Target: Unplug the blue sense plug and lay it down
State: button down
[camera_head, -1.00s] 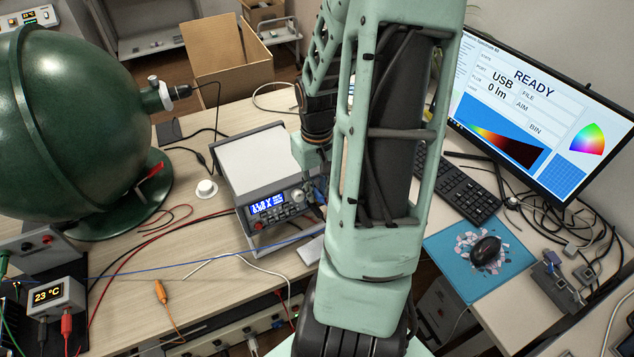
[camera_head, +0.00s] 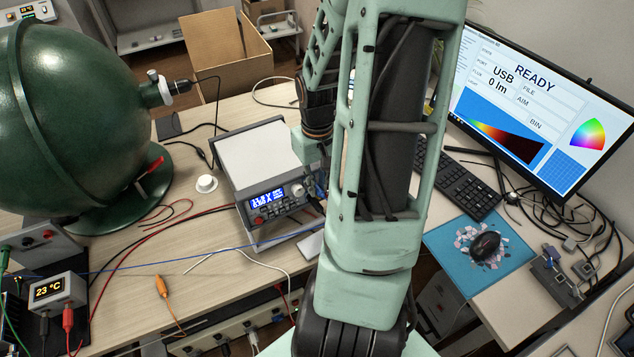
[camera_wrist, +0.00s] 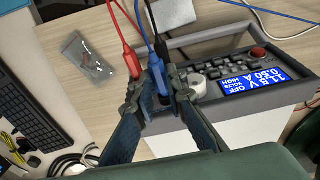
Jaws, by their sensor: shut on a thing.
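The blue sense plug (camera_wrist: 156,68) shows in the wrist view between the two fingers of my gripper (camera_wrist: 158,82), which is shut on it. Its blue lead runs up and away. A red plug (camera_wrist: 131,60) is close on its left and a black plug (camera_wrist: 166,52) close on its right. The fingers hide the blue plug's tip, so I cannot tell whether it still sits in a socket. The power supply (camera_wrist: 215,68) has a lit blue display reading OFF.
A clear bag (camera_wrist: 88,55) lies on the bench near the plugs. A green sphere (camera_head: 75,120) stands at left. Bare bench shows left of the supply, crossed by leads.

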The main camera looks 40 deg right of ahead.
aim_at(324, 194)
jog(key=shift+s+r, duration=0.1)
jog(key=shift+s, duration=0.3)
jog(key=shift+s+a, duration=0.1)
jog(key=shift+s+a+r+p, duration=0.1)
jog(key=shift+s+p, duration=0.15)
jog(key=shift+s, duration=0.2)
jog(key=shift+s+a+r+p, duration=0.1)
jog(key=shift+s+p, duration=0.15)
jog(key=shift+s, duration=0.15)
jog(key=shift+s+r, duration=0.1)
jog(key=shift+s, duration=0.45)
jog(key=shift+a, duration=0.15)
